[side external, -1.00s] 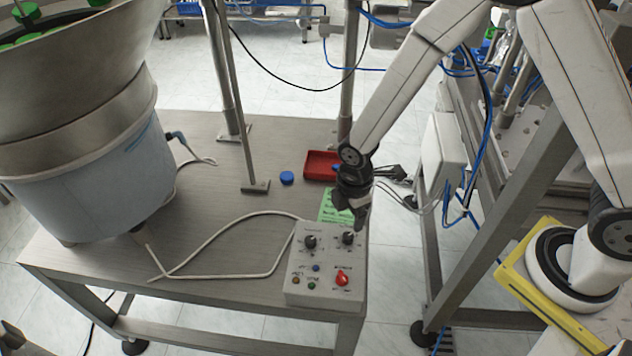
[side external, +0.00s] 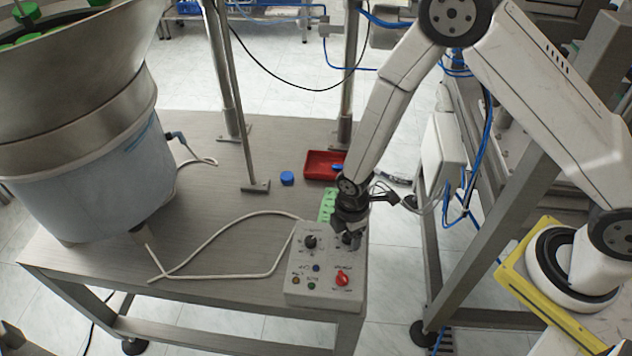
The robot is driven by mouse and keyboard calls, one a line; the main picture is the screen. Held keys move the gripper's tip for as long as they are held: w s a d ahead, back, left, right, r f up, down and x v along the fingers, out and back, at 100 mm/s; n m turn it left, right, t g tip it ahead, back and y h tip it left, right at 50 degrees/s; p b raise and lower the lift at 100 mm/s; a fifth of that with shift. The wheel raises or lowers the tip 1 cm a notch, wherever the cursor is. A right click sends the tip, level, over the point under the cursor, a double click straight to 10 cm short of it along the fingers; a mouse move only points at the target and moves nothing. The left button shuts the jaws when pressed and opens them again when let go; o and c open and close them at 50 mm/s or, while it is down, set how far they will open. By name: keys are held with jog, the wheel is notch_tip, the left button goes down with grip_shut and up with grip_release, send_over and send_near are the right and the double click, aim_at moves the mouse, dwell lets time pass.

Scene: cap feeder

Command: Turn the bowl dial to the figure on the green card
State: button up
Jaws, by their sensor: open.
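The control box (side external: 322,294) is light grey and sits at the table's front right corner. It has two black dials on top; the left dial (side external: 310,242) is in plain view. The right dial is mostly hidden behind my gripper (side external: 351,240), which is over it with its jaws open. I cannot tell whether the fingers touch the dial. The green card (side external: 328,206) lies behind the box, partly covered by my gripper; its writing is too small to read. The big feeder bowl (side external: 75,110) stands at the left.
A red switch (side external: 342,278) and small coloured buttons are on the box's front part. A red tray (side external: 321,165) and a blue cap (side external: 287,178) lie behind. A pale cable (side external: 225,275) loops across the table. A metal post (side external: 240,120) stands left of the cap.

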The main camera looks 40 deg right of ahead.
grip_shut()
